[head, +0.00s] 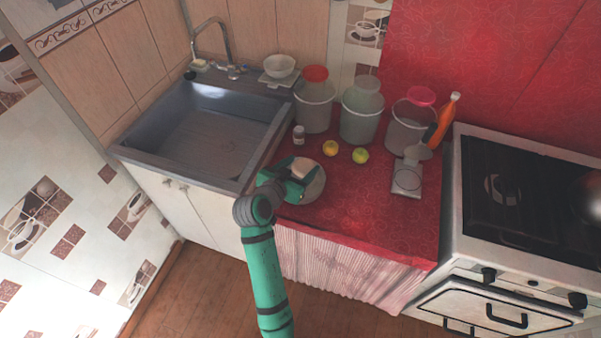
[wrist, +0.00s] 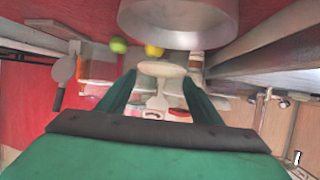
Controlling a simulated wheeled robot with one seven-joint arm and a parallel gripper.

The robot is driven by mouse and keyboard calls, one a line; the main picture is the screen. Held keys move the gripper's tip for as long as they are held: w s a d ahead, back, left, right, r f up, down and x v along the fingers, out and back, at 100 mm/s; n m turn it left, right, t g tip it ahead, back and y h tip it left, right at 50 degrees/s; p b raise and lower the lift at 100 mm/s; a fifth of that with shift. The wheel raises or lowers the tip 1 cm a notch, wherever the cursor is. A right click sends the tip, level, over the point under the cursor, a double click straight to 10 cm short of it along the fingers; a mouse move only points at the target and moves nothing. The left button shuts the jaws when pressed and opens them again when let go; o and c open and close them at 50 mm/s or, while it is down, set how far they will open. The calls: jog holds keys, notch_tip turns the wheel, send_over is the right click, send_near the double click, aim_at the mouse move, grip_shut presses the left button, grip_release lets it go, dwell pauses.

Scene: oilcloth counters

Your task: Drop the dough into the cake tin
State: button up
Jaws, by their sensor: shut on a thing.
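The dough (head: 302,167) is a small pale lump held between the fingertips of my gripper (head: 291,177). In the wrist view the dough (wrist: 162,68) shows between the two dark green fingers of my gripper (wrist: 160,82). The cake tin (head: 317,188) is a round, light grey tin on the red counter, partly hidden by my gripper. Its curved side (wrist: 178,32) fills the top of the wrist view. In the head view the dough overlaps the tin's far part; the exact height between them is hard to tell.
A yellow fruit (head: 330,148) and a green fruit (head: 361,156) lie behind the tin, near a small white jar (head: 299,136). Large containers (head: 313,106) line the wall. A scale-like object (head: 407,180) stands right. The sink (head: 205,135) is left, the stove (head: 530,200) right. The front counter is clear.

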aim_at(303, 176)
jog(key=shift+w+f, duration=0.2)
jog(key=shift+f, duration=0.1)
jog(key=f, duration=0.3)
jog(key=shift+s+d+f, duration=0.25)
jog(key=shift+s+d, duration=0.1)
jog(key=shift+s, duration=0.05)
jog(key=shift+a+f, duration=0.15)
jog(key=shift+f, duration=0.7)
jog(key=o, duration=1.3)
jog(key=shift+w, duration=0.1)
jog(key=shift+o, duration=0.2)
jog(key=v, duration=1)
jog(key=shift+s+a, duration=0.25)
jog(key=shift+s, duration=0.1)
